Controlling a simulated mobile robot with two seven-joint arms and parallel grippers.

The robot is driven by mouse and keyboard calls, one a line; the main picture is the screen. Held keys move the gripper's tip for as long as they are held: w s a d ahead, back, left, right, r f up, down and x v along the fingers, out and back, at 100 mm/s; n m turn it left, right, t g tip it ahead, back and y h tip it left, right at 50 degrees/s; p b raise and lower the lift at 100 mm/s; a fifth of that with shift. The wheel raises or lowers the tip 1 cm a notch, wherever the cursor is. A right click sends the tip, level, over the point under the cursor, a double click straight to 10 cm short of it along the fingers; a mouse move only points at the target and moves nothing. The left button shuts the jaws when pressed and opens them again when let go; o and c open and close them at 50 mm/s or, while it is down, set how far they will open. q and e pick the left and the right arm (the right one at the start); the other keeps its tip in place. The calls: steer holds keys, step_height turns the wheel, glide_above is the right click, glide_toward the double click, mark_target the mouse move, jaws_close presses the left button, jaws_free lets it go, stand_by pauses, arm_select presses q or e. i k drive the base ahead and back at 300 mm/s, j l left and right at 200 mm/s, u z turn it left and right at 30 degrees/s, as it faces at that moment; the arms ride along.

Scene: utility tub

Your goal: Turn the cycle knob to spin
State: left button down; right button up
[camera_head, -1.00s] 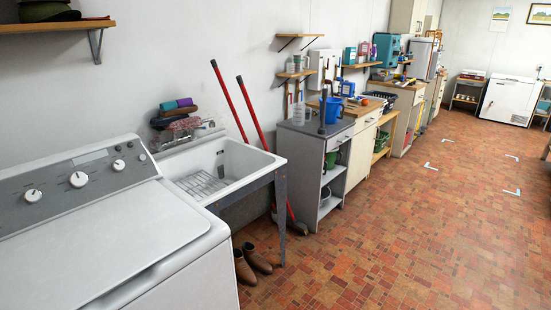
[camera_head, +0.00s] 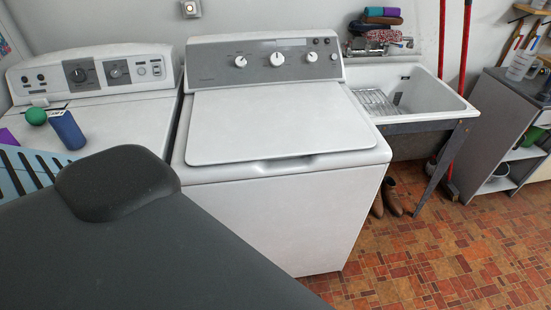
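The washer (camera_head: 275,120) is a white top-loader with its lid shut, in the middle of the head view. Its grey control panel (camera_head: 262,72) carries three white knobs: a left knob (camera_head: 240,62), a larger middle knob (camera_head: 278,58) and a right knob (camera_head: 311,57). Their labels are too small to read, so I cannot tell which is the cycle knob or where it points. A second white machine (camera_head: 110,105) stands to the left, with dark knobs (camera_head: 78,75) on its panel. Neither of my grippers is in view.
A green ball (camera_head: 36,116) and a dark blue cylinder (camera_head: 67,130) lie on the left machine. A utility tub (camera_head: 425,90) stands right of the washer, with brown boots (camera_head: 391,196) beneath it. Red poles (camera_head: 463,50) lean behind. Tiled floor (camera_head: 430,260) is open at the lower right.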

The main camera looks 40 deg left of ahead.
mark_target(276, 60)
steer(key=l+u, duration=0.1)
steer(key=u, duration=0.3)
steer(key=i+l+u, duration=0.1)
steer(key=u, duration=0.35)
steer(key=l+u, duration=0.1)
steer(key=u, duration=0.3)
steer(key=l+u, duration=0.7)
steer(key=l, duration=0.15)
steer(key=k+l, duration=0.1)
steer(key=l, duration=0.6)
steer(key=k+l+u, duration=0.1)
steer(key=l, duration=0.25)
